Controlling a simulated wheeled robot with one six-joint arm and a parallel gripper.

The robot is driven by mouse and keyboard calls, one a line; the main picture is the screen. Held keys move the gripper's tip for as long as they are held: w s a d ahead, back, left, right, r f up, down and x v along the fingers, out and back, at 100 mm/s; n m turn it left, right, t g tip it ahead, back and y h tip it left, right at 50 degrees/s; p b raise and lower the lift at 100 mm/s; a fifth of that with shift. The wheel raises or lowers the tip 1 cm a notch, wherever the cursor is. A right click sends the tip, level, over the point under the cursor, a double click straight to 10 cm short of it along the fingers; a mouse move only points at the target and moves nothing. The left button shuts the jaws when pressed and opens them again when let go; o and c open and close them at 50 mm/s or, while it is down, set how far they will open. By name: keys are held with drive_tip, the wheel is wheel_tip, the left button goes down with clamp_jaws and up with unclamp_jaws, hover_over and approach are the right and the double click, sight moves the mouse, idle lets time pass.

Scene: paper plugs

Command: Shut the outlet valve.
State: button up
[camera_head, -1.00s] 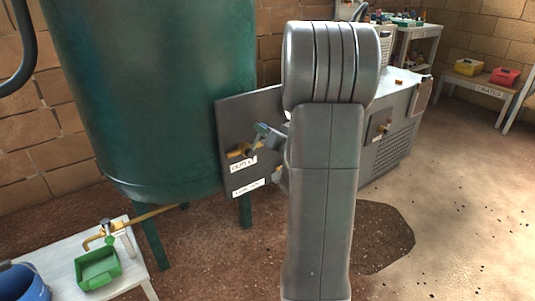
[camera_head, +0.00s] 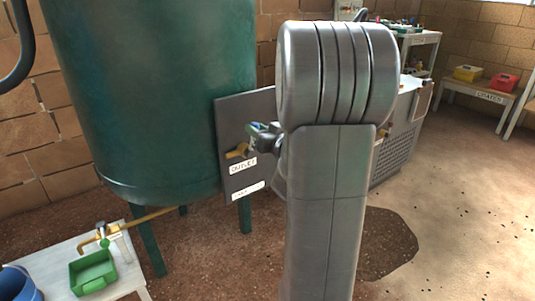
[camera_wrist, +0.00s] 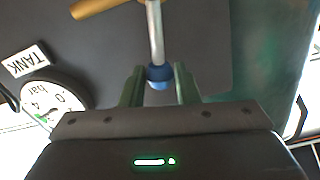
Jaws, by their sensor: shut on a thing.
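The outlet valve (camera_head: 238,151) is a brass fitting on a dark grey panel (camera_head: 231,113) beside the green tank, above a white label reading OUTLET (camera_head: 243,165). In the wrist view its metal lever (camera_wrist: 155,30) runs from the brass pipe (camera_wrist: 95,7) to a blue knob (camera_wrist: 158,74). My gripper (camera_wrist: 158,82) has its two green fingers on either side of the knob and is shut on the lever's end. In the head view my gripper (camera_head: 262,131) is at the panel, partly hidden by my own arm, and the lever is hard to make out.
A gauge (camera_wrist: 62,95) and a TANK label (camera_wrist: 25,60) are near my gripper in the wrist view. The green tank (camera_head: 150,100) stands left of the panel. A white bench (camera_head: 60,265) holds a green tray (camera_head: 92,272). Open floor lies at right.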

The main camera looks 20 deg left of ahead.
drive_tip(key=shift+s+a+r+n+b, duration=0.1)
drive_tip(key=shift+s+a+n+b, duration=0.25)
drive_tip(key=shift+n+b, duration=0.3)
drive_tip(key=shift+s+a+n+b, duration=0.2)
drive_tip(key=shift+s+n+b, duration=0.15)
drive_tip(key=shift+n+b, duration=0.3)
drive_tip(key=o, duration=0.8)
drive_tip(key=shift+c, duration=0.2)
drive_tip(key=shift+p+v, duration=0.3)
drive_tip(key=shift+v, duration=1.7)
